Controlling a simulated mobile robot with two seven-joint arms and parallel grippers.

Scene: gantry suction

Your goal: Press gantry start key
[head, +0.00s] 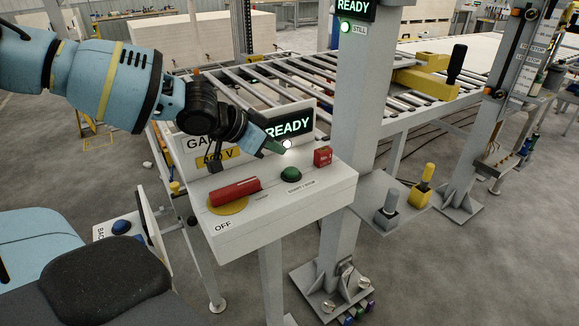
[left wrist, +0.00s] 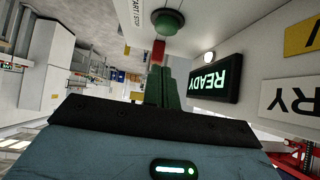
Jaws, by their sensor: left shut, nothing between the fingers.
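The green start/stop key (head: 291,174) is a round button on the sloped top of the grey-white console (head: 313,192). It also shows in the left wrist view (left wrist: 168,21), at the top beyond the fingertips. My left gripper (head: 276,147) is shut and empty, its dark green fingers above the console, behind and slightly left of the key and apart from it. The shut fingers also show in the left wrist view (left wrist: 160,86). A lit READY display (head: 288,126) stands at the back of the console. My right gripper is not in view.
A red handle (head: 234,191) on a yellow disc, by the word OFF, lies left of the key. A small red block (head: 322,157) stands to its right. A grey post (head: 355,110) rises behind the console. A roller conveyor (head: 270,78) runs behind. A blue button (head: 121,227) is at lower left.

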